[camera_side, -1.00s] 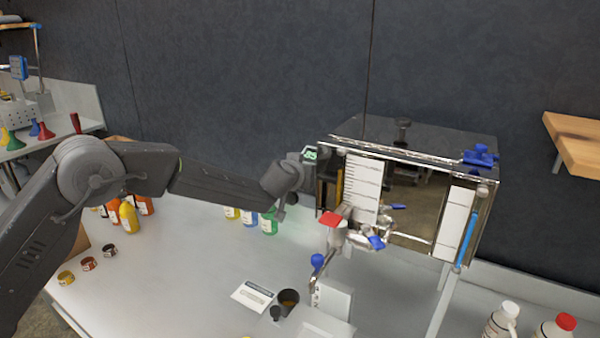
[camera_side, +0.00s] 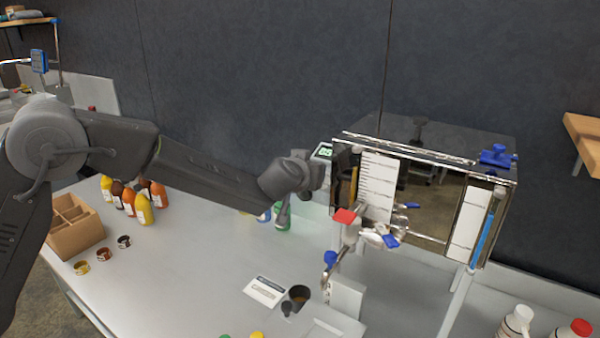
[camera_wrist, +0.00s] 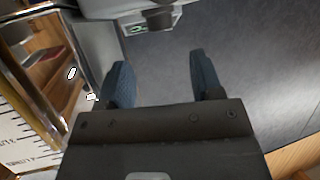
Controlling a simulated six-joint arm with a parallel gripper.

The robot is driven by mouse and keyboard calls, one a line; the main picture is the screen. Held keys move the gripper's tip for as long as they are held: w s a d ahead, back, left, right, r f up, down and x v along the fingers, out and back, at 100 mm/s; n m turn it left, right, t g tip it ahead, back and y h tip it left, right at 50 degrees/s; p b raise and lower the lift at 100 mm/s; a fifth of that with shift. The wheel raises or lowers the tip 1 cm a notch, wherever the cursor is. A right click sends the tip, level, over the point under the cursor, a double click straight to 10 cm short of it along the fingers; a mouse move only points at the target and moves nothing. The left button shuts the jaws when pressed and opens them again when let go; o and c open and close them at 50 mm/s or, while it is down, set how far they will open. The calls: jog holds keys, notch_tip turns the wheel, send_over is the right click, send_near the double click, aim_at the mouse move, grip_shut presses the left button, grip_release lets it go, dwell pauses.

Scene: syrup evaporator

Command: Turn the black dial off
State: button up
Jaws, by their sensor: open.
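The control box with a small green display (camera_side: 324,152) sits at the left end of the metal evaporator (camera_side: 430,185). In the wrist view the green display (camera_wrist: 138,29) is at the top, with a dark round knob (camera_wrist: 160,19), which looks like the black dial, beside it. My gripper (camera_wrist: 160,72) is open and empty. Its two blue-grey fingers point toward the box, and the knob lies beyond the gap between them, apart from the tips. In the side view my gripper (camera_side: 312,176) is just in front of the box and hides the dial. The dial's setting cannot be read.
The evaporator's red-handled valve (camera_side: 345,216) is close to the right of my gripper. Colored bottles (camera_side: 144,208) and a cardboard box (camera_side: 75,228) are at the left.

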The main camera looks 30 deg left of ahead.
jog(key=v, duration=0.6)
jog(key=shift+r, duration=0.15)
jog(key=s+a+r+m+g+h, duration=0.1)
jog(key=s+r+m+h, duration=0.1)
jog(key=s+r+h, duration=0.35)
jog(key=s+r+m+g+h, duration=0.1)
jog(key=s+r+m+h, duration=0.15)
jog(key=s, duration=0.65)
jog(key=s+a+f+g+y, duration=0.1)
jog(key=s+a+f+g, duration=0.1)
jog(key=s, duration=0.5)
jog(key=s+a+f+n+g+y, duration=0.1)
jog(key=s+a+f+y, duration=0.1)
jog(key=s, duration=0.5)
jog(key=s+a+f+g+y, duration=0.1)
jog(key=s+a+f+g, duration=0.1)
jog(key=s+a, duration=0.3)
jog(key=shift+s+f+g, duration=0.3)
jog(key=shift+s+f, duration=0.4)
jog(key=shift+s, duration=0.5)
